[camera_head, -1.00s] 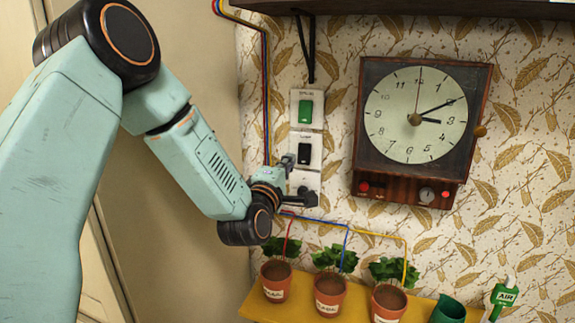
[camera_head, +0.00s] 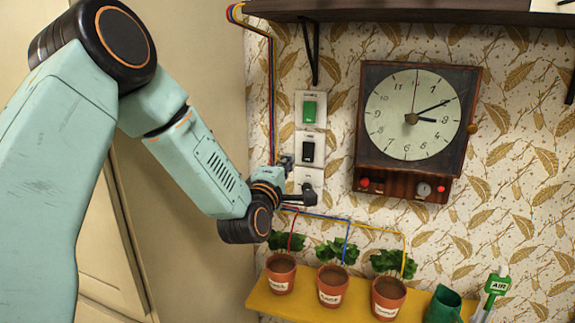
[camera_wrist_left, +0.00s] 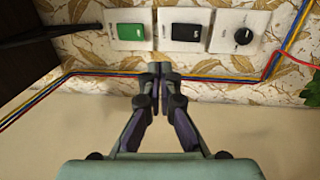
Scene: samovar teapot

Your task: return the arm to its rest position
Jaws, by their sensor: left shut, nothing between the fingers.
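My left arm (camera_head: 205,165), pale green with black joints, comes in from the left and is bent at the elbow, its wrist low in front of the wall. My left gripper (camera_head: 288,163) is beside the wall switches at their left. In the left wrist view the gripper (camera_wrist_left: 160,75) has its fingers together with nothing between them. It points towards the wall below the row of switches in that picture, over the coloured wires. Whether the fingertips touch the wall cannot be told. My right gripper is not in view.
A green switch (camera_head: 310,108), a black switch (camera_head: 308,149) and a dark knob (camera_wrist_left: 243,36) are on the wall. A clock (camera_head: 412,115) hangs at right. Potted plants (camera_head: 332,283) and a green cup (camera_head: 444,304) stand on a yellow shelf (camera_head: 350,310) below. A dark shelf (camera_head: 420,12) runs above.

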